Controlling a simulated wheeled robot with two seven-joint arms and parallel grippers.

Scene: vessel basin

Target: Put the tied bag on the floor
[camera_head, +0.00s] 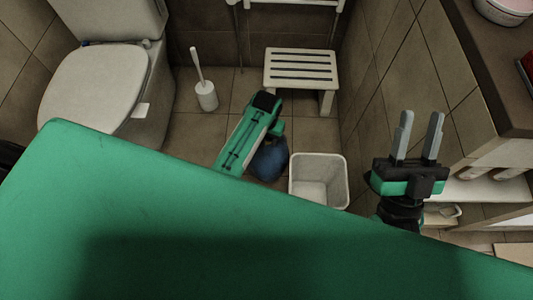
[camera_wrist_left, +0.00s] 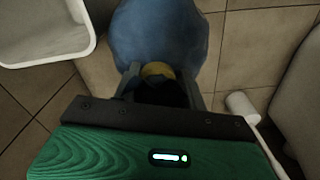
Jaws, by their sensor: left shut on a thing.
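The tied bag (camera_head: 269,160) is dark blue and hangs under my left arm in the head view, just left of the white bin. In the left wrist view the blue bag (camera_wrist_left: 160,38) fills the top middle, with a yellow tie (camera_wrist_left: 157,70) at its neck. My left gripper (camera_wrist_left: 160,88) is shut on the bag at its neck, one finger on each side. Whether the bag touches the floor (camera_head: 215,140) I cannot tell. My right gripper (camera_head: 417,138) is open and empty, raised at the right near the wall and shelves.
An empty white bin (camera_head: 319,181) stands right of the bag. A toilet (camera_head: 95,90) and a toilet brush (camera_head: 206,94) are at the left, a white slatted stool (camera_head: 300,68) is behind. Tiled floor shows between them. A counter (camera_head: 490,60) and shelf are at the right.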

